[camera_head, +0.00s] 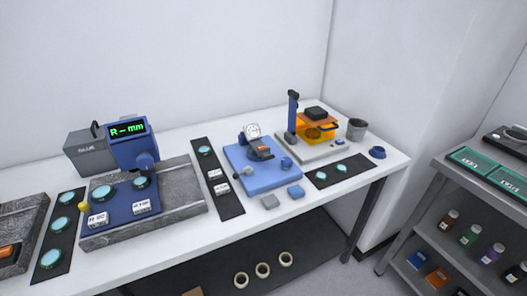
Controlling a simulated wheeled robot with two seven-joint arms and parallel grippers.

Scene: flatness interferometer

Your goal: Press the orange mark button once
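A larger orange housing (318,132) stands on a pale base with a blue post at the back right of the white bench. No separate orange button can be made out on it. Neither of my grippers is in view.
The white bench (240,225) carries a blue display unit (131,149) reading "R – mm", a blue plate with a dial gauge (252,131), dark strips with teal discs, and a grey cup (356,129). A shelf rack (422,225) with bottles stands right.

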